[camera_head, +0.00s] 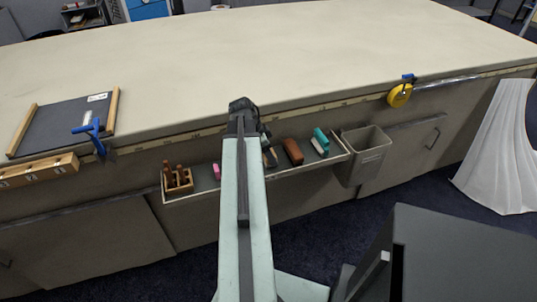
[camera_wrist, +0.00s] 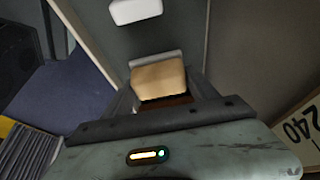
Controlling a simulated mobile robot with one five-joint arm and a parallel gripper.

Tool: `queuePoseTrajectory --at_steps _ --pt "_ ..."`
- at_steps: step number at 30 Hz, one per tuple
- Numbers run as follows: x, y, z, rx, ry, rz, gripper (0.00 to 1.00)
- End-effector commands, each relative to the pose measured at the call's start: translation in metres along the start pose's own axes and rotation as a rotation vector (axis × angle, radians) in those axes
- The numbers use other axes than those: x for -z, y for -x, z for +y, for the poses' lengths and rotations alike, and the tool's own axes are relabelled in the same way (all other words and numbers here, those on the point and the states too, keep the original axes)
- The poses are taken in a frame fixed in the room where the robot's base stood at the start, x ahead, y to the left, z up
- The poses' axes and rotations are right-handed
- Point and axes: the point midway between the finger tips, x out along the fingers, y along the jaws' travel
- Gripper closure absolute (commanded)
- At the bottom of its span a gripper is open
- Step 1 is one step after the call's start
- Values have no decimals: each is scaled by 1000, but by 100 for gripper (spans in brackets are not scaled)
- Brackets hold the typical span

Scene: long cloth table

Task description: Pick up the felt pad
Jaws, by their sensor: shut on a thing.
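In the wrist view a tan block with a grey edge and a brown lower part, which I take to be the felt pad (camera_wrist: 158,78), sits between the two dark fingers of my gripper (camera_wrist: 162,95). The gripper is shut on it. Behind it lies the grey floor of the narrow tray. In the head view my arm reaches to the tray (camera_head: 205,187) on the table's front, and its upper link hides most of the gripper. I cannot tell from this whether the pad touches the tray floor.
The tray also holds a wooden rack (camera_head: 177,182), a pink piece (camera_head: 217,171), a red-brown block (camera_head: 293,151) and a teal-and-white tool (camera_head: 320,143). A grey bin (camera_head: 364,157) hangs right of it. The table edge (camera_head: 190,136) overhangs above. The tabletop (camera_head: 250,60) is mostly clear.

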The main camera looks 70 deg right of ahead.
Motion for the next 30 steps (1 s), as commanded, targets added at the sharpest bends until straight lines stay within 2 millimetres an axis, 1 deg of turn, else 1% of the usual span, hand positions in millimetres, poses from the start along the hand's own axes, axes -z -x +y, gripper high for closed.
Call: queuePoseTrajectory --at_steps 1,6,10,12,14,21,22,23,24,25,28,30 --pt "6 16 0 0 0 0 74" --pt "20 50 0 0 1 0 74" --pt "30 73 0 0 1 0 74" --pt "32 80 0 0 1 0 74" --pt "33 82 0 0 1 0 74" --pt "32 79 0 1 1 0 74" --pt "32 79 0 1 1 0 38" --pt "32 79 0 1 2 0 47" --pt "32 79 0 1 2 0 58" --pt "32 79 0 1 2 0 65" --pt "32 81 0 1 2 0 65" --pt "35 87 0 1 2 0 65"
